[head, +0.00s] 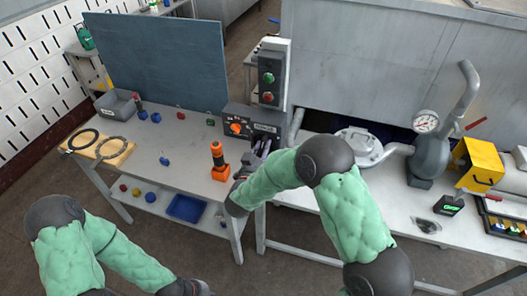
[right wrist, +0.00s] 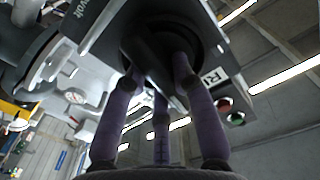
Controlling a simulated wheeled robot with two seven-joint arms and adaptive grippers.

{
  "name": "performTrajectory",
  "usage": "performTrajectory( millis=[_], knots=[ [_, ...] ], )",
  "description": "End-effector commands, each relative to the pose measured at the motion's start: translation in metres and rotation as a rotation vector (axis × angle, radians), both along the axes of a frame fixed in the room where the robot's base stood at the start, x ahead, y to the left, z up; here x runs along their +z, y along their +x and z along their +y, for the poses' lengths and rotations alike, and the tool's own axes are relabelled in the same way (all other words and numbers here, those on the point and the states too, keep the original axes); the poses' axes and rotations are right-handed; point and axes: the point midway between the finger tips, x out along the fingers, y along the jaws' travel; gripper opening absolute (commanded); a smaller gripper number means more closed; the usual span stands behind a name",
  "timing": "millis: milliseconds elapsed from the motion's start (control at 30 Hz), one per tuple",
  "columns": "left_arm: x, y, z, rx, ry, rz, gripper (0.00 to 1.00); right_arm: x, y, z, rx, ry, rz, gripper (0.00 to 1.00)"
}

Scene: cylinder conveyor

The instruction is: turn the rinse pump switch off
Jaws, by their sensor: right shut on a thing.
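The grey switch box (head: 252,118) stands at the back right of the left bench, with an orange knob (head: 236,127) on its left half. My right gripper (head: 262,147) is at the box's right half and covers much of it. In the right wrist view, the purple fingers (right wrist: 158,68) are shut around a dark rotary switch (right wrist: 160,38) in a round recess. The switch's exact angle is hard to tell. My left gripper (head: 196,288) is at the bottom edge, partly cut off.
A post with a green and a red button (head: 268,78) rises behind the box. An orange-and-black tool (head: 219,162) stands on the bench in front. A blue-grey panel (head: 160,60) backs the bench. A gauge and pipe (head: 427,122) stand on the right bench.

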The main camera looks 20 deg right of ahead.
Motion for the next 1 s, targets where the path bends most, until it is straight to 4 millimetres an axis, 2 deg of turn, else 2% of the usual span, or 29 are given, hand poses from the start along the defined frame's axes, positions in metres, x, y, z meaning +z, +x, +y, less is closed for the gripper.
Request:
performTrajectory(
  millis=[33, 1000],
  knots=[
    [-0.01, 0.0, 0.0, 0.0, 0.0, 0.0, 0.0, -0.004, 0.0, 0.0, 0.0, 0.033, -0.023, 0.0],
    [-0.137, 0.0, 0.0, 0.0, 0.0, 0.0, 0.0, -0.012, 0.0, 0.002, 0.002, 0.794, -0.536, 0.0]
  ],
)
